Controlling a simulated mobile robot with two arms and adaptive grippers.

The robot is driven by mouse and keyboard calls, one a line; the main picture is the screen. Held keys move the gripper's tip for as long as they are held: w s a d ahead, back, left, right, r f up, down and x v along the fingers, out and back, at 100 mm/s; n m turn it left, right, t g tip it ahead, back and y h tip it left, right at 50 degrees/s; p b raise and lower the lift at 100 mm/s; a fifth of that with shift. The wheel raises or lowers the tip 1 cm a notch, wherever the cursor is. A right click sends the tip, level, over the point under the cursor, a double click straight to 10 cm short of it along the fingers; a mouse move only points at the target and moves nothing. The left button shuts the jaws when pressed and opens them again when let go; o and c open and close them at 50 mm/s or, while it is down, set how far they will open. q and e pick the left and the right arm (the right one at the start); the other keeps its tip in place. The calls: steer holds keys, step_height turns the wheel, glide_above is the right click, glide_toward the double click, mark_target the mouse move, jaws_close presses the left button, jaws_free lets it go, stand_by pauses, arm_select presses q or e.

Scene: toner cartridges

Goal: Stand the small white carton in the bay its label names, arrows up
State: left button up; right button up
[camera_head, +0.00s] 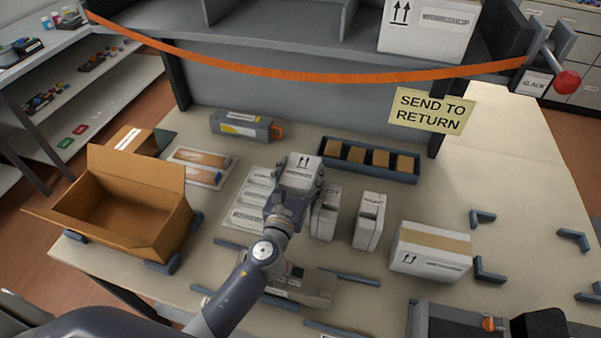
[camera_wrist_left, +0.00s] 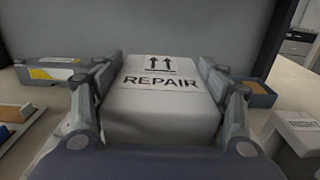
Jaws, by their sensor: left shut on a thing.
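The small white carton (camera_head: 301,177) is held in my left gripper (camera_head: 297,188) above the middle of the table. In the left wrist view the carton (camera_wrist_left: 165,105) fills the space between the two fingers, which press on its sides. Its visible face reads REPAIR, with two black arrows over a line above the word, pointing to the top of the picture. A grey shelf unit (camera_head: 290,72) with open compartments stands at the back. I cannot see a REPAIR label on any bay. My right gripper is not in view.
An orange strap (camera_head: 300,76) hangs across the shelf front, with a SEND TO RETURN sign (camera_head: 431,110). An open cardboard box (camera_head: 125,205) is left; a tray (camera_head: 328,147) of brown blocks lies behind.

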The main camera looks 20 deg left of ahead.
arm_select(q)
steer(key=o, duration=2)
steer(key=shift+f, duration=0.15)
steer(key=shift+c, duration=0.2)
